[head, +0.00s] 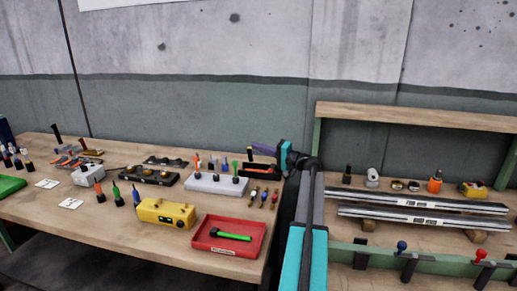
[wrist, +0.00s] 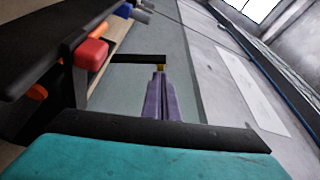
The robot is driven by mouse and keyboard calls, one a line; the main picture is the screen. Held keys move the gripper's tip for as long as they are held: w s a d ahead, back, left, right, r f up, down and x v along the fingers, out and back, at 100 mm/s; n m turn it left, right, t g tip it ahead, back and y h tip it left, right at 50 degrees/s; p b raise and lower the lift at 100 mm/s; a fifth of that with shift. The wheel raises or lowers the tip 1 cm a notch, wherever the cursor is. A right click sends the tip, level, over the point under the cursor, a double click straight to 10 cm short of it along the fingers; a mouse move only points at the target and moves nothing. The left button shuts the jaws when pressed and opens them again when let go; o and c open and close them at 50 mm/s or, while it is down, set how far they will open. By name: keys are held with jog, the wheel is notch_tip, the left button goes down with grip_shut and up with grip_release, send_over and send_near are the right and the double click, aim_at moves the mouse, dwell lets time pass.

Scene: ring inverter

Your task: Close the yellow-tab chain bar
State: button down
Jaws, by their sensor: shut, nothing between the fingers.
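A black bar (wrist: 135,58) runs across the wrist view, with a small yellow tab (wrist: 160,67) at its right end. In the head view a black fixture (head: 258,168) stands at the table's far right corner; the tab is too small there to make out surely. My gripper (wrist: 157,78) has purple fingers, shut with nothing between them. Its tips point at the tab and overlap it in the wrist view; whether they touch it I cannot tell. In the head view my gripper (head: 256,147) reaches left above the black fixture.
A red block (wrist: 91,54) on a black part is close at left in the wrist view. A white block with coloured tools (head: 215,184), a red tray (head: 227,237) and a yellow box (head: 166,213) are on the table (head: 110,240). A shelf bench (head: 415,120) stands at right.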

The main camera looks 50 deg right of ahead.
jog(key=shift+s+d+f+b, duration=0.1)
jog(key=shift+s+d+b, duration=0.1)
jog(key=shift+s, duration=1)
jog(key=shift+s+d+f+b, duration=0.1)
jog(key=shift+s+d, duration=0.05)
jog(key=shift+s, duration=1)
jog(key=shift+s+d+f+b, duration=0.1)
jog(key=shift+s+d, duration=0.1)
jog(key=shift+s, duration=1)
jog(key=shift+w, duration=0.1)
